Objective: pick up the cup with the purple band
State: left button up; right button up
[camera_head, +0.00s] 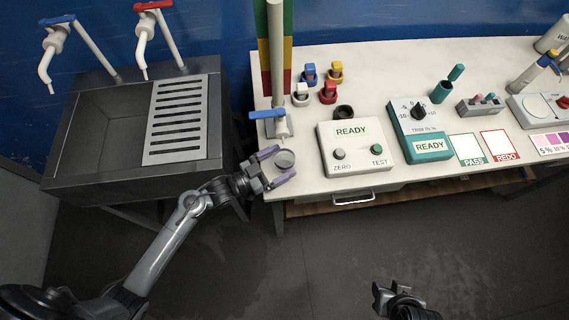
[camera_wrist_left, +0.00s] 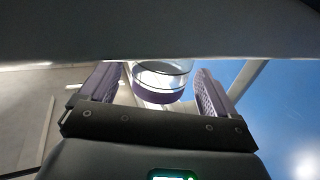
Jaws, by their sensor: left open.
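The clear cup (camera_head: 284,159) is at the left front corner of the white table, below the blue-handled tap. In the left wrist view the cup (camera_wrist_left: 163,78) is clear, with a purple band (camera_wrist_left: 160,96) around its lower part. My left gripper (camera_head: 277,166) is open, with its purple-padded fingers on either side of the cup. In the left wrist view the left gripper (camera_wrist_left: 158,88) shows gaps between both fingers and the cup. The cup's top is cut off by a dark shape there. My right gripper (camera_head: 381,292) is at the bottom, away from the table; its jaws are unclear.
A tap (camera_head: 275,128) and a tall coloured column stand close behind the cup. A READY box (camera_head: 354,132) with ZERO and TEST buttons is to its right. Several small coloured holders (camera_head: 328,93) stand farther back. A grey sink (camera_head: 100,120) is left of the table.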

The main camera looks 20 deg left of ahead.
pick_arm(q)
jog(key=shift+x, duration=1)
jog(key=c, duration=1.1)
jog(key=shift+c, duration=0.5)
jog(key=shift+r, duration=0.1)
